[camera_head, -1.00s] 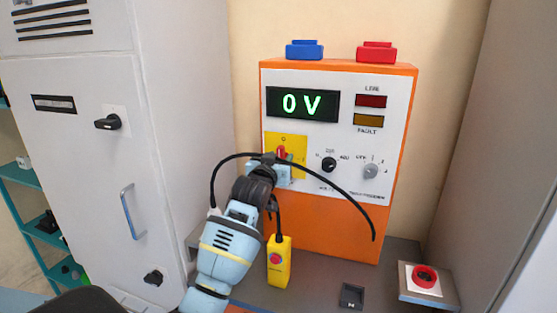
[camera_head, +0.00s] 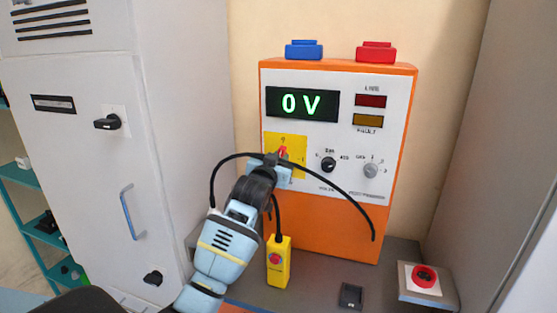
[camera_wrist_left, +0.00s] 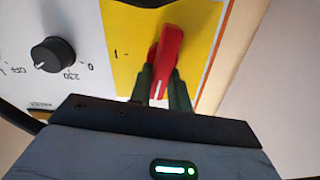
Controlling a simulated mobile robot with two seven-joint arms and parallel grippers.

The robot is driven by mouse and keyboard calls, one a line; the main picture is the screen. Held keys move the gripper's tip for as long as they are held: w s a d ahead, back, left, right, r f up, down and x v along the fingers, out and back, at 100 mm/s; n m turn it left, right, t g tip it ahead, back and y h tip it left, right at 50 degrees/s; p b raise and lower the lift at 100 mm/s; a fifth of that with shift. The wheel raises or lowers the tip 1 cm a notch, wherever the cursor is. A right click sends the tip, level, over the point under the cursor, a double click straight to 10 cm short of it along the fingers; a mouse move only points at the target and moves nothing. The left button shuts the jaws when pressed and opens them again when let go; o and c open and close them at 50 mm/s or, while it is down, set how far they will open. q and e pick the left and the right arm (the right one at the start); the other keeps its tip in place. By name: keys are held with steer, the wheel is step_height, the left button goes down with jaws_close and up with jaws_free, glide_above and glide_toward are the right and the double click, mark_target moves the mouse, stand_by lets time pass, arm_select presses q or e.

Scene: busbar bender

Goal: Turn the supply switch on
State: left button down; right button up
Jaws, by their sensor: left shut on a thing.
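The supply switch is a red handle (camera_head: 282,152) on a yellow plate (camera_head: 299,146) at the left of the orange and white supply unit (camera_head: 338,224). In the left wrist view the red handle (camera_wrist_left: 167,58) stands between the two dark fingers of my left gripper (camera_wrist_left: 161,84), which is shut on it. In that view the handle is slightly tilted and a "1" mark shows on the plate beside it. My left gripper (camera_head: 277,162) covers the lower part of the switch in the head view. The display (camera_head: 302,103) reads 0 V. My right gripper is not in view.
A black knob (camera_head: 328,164) and a grey knob (camera_head: 371,171) sit right of the switch. A black cable loops across the panel front. A yellow pendant (camera_head: 279,262) and a red emergency button (camera_head: 424,277) are at the bench. A grey cabinet (camera_head: 90,170) stands left.

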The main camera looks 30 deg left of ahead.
arm_select(q)
steer(key=shift+w+d+f+m, duration=0.1)
steer(key=shift+d+f+m, duration=0.1)
steer(key=shift+m, duration=2.45)
steer(key=shift+s+d+f+m, duration=0.15)
steer(key=shift+f+m, duration=0.1)
steer(key=shift+m, duration=2.35)
steer(key=shift+w+d+f+m, duration=0.15)
steer(key=shift+f+m, duration=0.05)
steer(key=shift+m, duration=2.75)
steer(key=c, duration=1.3)
jaws_free()
steer(key=shift+v, duration=3.9)
